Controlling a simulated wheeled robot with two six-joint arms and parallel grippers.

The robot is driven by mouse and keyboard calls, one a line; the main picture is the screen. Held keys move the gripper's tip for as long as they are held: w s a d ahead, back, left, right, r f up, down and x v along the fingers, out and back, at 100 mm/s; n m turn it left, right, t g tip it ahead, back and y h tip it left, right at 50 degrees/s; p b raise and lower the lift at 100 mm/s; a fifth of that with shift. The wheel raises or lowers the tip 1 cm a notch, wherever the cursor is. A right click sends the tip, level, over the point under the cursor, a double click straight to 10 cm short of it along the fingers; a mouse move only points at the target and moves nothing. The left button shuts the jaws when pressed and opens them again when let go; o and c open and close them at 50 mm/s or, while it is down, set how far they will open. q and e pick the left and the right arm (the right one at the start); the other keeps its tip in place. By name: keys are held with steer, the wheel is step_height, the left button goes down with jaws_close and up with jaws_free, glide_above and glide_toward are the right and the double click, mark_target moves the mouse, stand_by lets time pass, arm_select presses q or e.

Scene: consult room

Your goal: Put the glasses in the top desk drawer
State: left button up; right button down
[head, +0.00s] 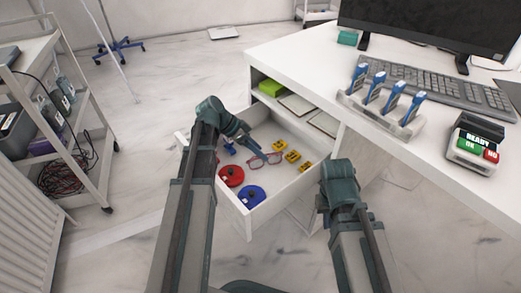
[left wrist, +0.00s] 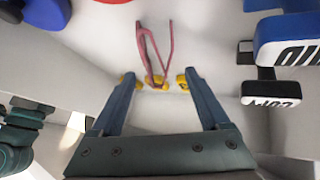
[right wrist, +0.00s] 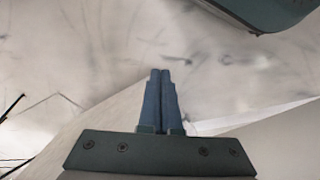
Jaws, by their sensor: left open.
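The glasses (head: 264,161), with thin reddish frames, lie inside the open top desk drawer (head: 288,193). In the left wrist view the glasses (left wrist: 152,48) are between and beyond my finger tips, near the drawer floor. My left gripper (left wrist: 157,78) is open and reaches into the drawer over the glasses; its fingers (head: 262,153) also show in the head view. I cannot tell whether they touch the glasses. My right gripper (right wrist: 160,75) is shut and empty, outside the drawer to its right; its fingers are hidden in the head view.
The drawer also holds a red disc (head: 231,176), a blue disc (head: 251,196), several yellow pieces (head: 292,156) and blue-and-black items (left wrist: 290,42). The desk (head: 300,55) carries a keyboard (head: 435,88), a monitor and a rack (head: 380,115) of blue-topped items. A shelf cart (head: 95,150) stands left.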

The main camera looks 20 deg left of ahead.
arm_select(q)
steer(key=p+v, duration=0.7)
steer(key=v, duration=0.3)
steer(key=shift+a+r, duration=0.25)
steer(key=shift+r, duration=0.1)
